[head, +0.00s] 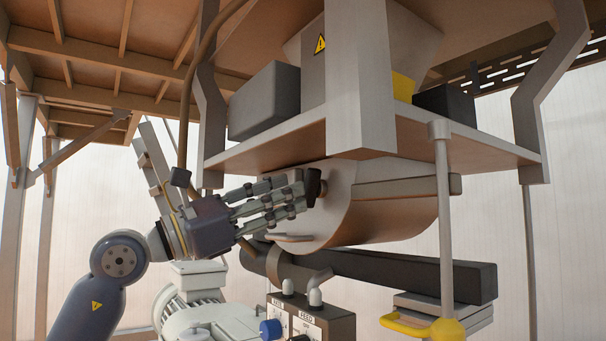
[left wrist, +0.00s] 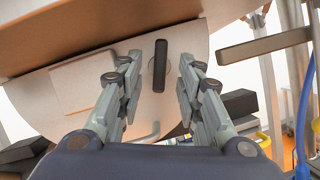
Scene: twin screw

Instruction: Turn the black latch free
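The black latch (left wrist: 160,66) is a short upright bar on the pale end face of a rounded housing (left wrist: 85,85). In the left wrist view it stands roughly midway between the two fingers of my left gripper (left wrist: 158,78), with a visible gap on each side. In the head view my left gripper (head: 300,194) reaches from the left to the housing (head: 375,195). Its fingertips partly cover the latch (head: 318,188), which shows as a dark piece there. My left gripper is open. My right gripper is not in view.
A platform (head: 470,140) with black boxes (head: 265,101) overhangs the housing closely. Below are a black beam (head: 390,275), a control box with knobs (head: 318,322) and a motor (head: 205,315). A grey bar (head: 407,187) runs along the housing's right side.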

